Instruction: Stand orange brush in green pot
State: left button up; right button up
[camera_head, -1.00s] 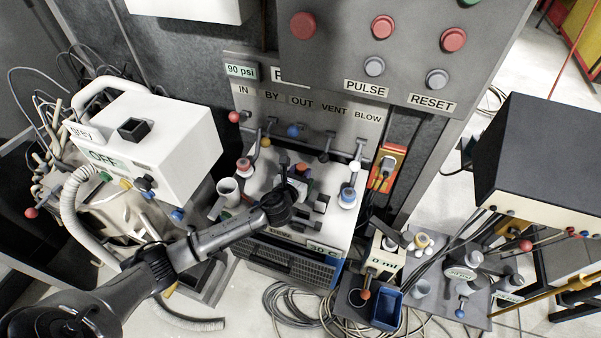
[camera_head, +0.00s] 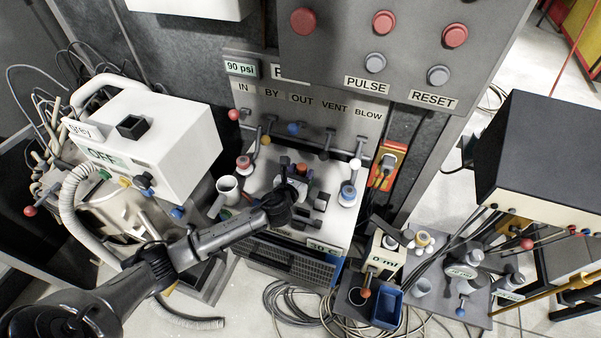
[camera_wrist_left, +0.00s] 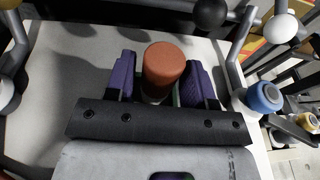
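An orange-brown cylinder (camera_wrist_left: 164,66) with a paler lower part stands between my left gripper's purple fingers (camera_wrist_left: 161,80) in the left wrist view. I cannot tell whether it is the orange brush. Narrow green strips show beside its lower part; I cannot tell whether they belong to the fingers or a pot. A gap shows between the left finger and the orange top; contact lower down is unclear. No green pot is clearly identifiable. My right gripper is out of view.
A pale mug (camera_head: 228,187) stands left of my left gripper. A white-and-blue knobbed piece (camera_head: 348,194) is to its right. Valve levers line the panel behind. A white box (camera_head: 150,140) stands left; a blue bin (camera_head: 387,308) is lower right, among cables.

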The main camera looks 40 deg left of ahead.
pick_arm(q)
jog(key=shift+o, duration=1.2)
